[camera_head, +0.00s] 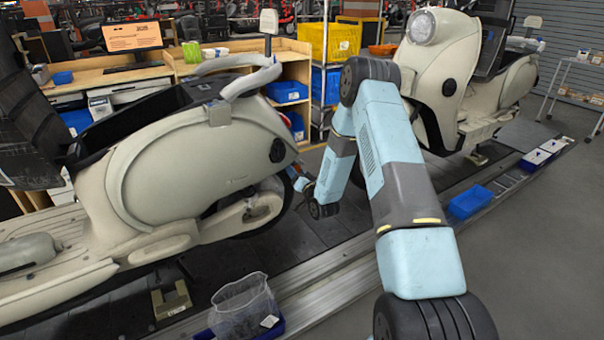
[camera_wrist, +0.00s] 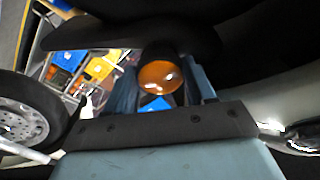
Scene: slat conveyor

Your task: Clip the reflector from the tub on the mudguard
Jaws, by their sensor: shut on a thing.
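My gripper (camera_wrist: 162,88) is shut on the reflector (camera_wrist: 160,76), a round orange piece between the two bluish fingers in the wrist view. A dark curved edge, which looks like the mudguard (camera_wrist: 120,36), spans just above and behind the reflector. I cannot tell whether the two touch. In the head view my gripper (camera_head: 300,184) is at the rear end of the cream scooter (camera_head: 190,165), and the reflector is too small to make out there. A clear tub (camera_head: 243,303) stands at the bottom centre, by the conveyor edge.
A wheel (camera_wrist: 25,115) is at the left of the wrist view. A second cream scooter (camera_head: 445,75) stands behind my arm. A blue bin (camera_head: 470,202) sits at the conveyor's right edge. The grey floor (camera_head: 530,260) at right is clear.

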